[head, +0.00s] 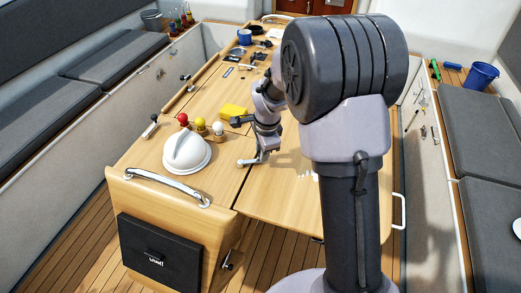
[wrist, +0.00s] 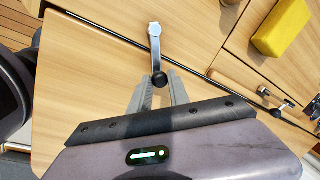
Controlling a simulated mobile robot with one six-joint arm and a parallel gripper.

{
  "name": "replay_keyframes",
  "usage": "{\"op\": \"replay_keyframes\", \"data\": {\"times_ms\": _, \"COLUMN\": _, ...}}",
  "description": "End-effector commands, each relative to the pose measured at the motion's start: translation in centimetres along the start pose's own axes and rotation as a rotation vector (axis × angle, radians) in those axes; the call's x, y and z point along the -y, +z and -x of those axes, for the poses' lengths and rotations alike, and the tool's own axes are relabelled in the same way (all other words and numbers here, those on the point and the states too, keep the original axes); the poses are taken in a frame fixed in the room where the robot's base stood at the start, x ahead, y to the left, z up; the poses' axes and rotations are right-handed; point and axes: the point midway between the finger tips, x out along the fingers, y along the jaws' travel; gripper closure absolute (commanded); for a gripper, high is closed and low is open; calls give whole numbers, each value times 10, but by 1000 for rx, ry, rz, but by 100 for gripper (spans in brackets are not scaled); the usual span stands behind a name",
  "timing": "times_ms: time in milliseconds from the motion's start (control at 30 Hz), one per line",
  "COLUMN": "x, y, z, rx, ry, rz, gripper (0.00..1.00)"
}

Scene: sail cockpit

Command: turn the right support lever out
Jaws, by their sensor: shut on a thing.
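A silver support lever (wrist: 155,50) with a black knob (wrist: 160,79) shows in the wrist view. Its round pivot end lies by the dark seam between two table panels, and its knob end points toward me over the near panel. My gripper (wrist: 160,88) is shut on the knob end, one grey finger on each side. In the head view the lever (head: 246,162) is small beside my gripper (head: 260,156), low over the tabletop.
A yellow block (head: 233,111) lies on the table (head: 140,170) behind the lever. Tools lie farther back. Grey benches flank the table. My arm hides much of the right panel.

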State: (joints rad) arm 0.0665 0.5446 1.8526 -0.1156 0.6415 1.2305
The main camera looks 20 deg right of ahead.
Motion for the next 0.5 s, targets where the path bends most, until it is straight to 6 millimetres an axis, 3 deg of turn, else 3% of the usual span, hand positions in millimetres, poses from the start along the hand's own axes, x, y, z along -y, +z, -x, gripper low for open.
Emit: {"op": "replay_keyframes", "data": {"times_ms": 500, "x": -24, "y": 12, "z": 1, "rx": -75, "ry": 0, "rz": -384, "gripper": 100}}
